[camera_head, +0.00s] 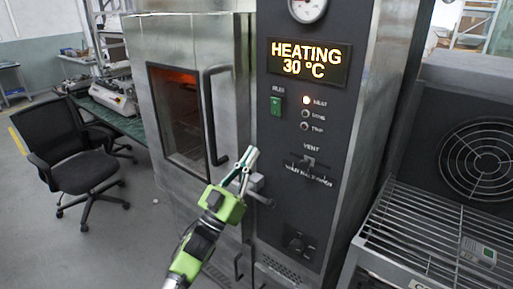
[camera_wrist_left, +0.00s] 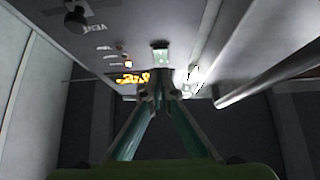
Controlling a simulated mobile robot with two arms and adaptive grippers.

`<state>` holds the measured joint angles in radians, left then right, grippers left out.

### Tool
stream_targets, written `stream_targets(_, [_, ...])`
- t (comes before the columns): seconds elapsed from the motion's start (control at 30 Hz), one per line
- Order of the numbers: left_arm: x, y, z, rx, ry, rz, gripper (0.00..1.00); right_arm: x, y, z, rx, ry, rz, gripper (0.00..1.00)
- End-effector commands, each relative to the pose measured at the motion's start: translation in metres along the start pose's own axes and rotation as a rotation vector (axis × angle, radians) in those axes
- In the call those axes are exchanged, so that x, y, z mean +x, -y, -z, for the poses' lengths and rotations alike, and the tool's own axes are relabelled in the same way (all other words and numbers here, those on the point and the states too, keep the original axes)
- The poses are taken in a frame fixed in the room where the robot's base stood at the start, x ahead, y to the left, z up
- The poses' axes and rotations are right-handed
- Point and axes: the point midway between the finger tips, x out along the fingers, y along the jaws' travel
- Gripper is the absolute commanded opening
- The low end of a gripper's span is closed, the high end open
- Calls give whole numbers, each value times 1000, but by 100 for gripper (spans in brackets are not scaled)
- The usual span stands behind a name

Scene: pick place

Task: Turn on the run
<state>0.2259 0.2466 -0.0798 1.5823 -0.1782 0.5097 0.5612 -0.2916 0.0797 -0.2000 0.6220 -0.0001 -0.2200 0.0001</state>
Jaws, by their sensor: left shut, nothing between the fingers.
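The green rocker switch (camera_head: 277,104) sits on the dark control panel (camera_head: 262,140) of the oven, under a small label too blurred to read surely. The display (camera_head: 308,62) reads HEATING 30 °C, and the lamp marked HEAT (camera_head: 306,100) is lit. My left gripper (camera_head: 250,156) is shut and empty, in front of the oven and below and left of the switch in the head view. My right gripper is not in view.
The oven door handle (camera_head: 211,115) stands out just left of the panel. A vent lever (camera_head: 305,162) and a lower knob (camera_head: 296,243) stick out of the panel. A wire rack (camera_head: 420,240) with a fan (camera_head: 480,160) is at right. A chair (camera_head: 78,170) stands at left.

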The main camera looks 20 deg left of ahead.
Motion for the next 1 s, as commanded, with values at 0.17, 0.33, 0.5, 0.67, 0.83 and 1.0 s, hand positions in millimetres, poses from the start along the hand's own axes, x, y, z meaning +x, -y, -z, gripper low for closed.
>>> stream_targets(0.17, [-20, 0, -5, 0, -1, 0, 0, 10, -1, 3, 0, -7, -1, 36])
stream_targets(0.33, [-24, 0, -5, 0, -1, 0, 0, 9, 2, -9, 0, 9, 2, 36])
stream_targets(0.5, [-23, 0, -5, 0, -1, 0, 0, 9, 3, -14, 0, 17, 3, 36])
stream_targets(0.67, [-23, 0, -5, 0, -1, 0, 0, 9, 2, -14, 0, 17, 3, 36])
stream_targets(0.83, [-27, 0, -12, 1, 33, 20, 0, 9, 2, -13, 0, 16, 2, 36])
stream_targets(1.0, [-56, 2, -49, 11, 224, 121, 0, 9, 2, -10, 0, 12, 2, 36])
